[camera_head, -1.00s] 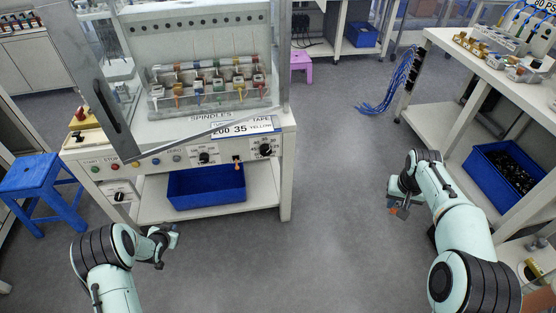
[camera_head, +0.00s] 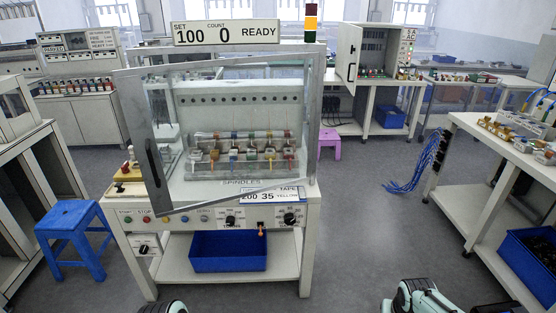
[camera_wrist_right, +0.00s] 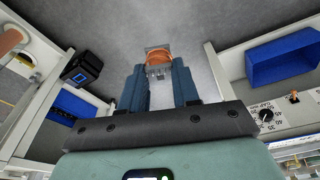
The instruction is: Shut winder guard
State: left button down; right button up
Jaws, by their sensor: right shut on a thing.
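The winder (camera_head: 205,205) stands left of centre in the head view. Its clear guard has a grey frame (camera_head: 319,120) and is ajar: the right side meets the machine, while the left edge with the dark handle (camera_head: 156,162) stands out toward me. Behind the guard is a row of spindles with coloured parts (camera_head: 245,150). In the right wrist view my right gripper (camera_wrist_right: 160,75) is shut on a small orange and grey part (camera_wrist_right: 158,60), held at the fingertips over the floor. My left gripper is out of view.
A blue stool (camera_head: 72,235) stands left of the winder. A blue bin (camera_head: 228,251) sits on its lower shelf. The display reads 100, 0, READY (camera_head: 226,32), beside a lamp tower lit amber (camera_head: 311,22). A bench (camera_head: 490,135) stands right. The floor between is clear.

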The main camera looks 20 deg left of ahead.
aim_at(127, 82)
jog(key=u, duration=1.1)
jog(key=i, duration=0.05)
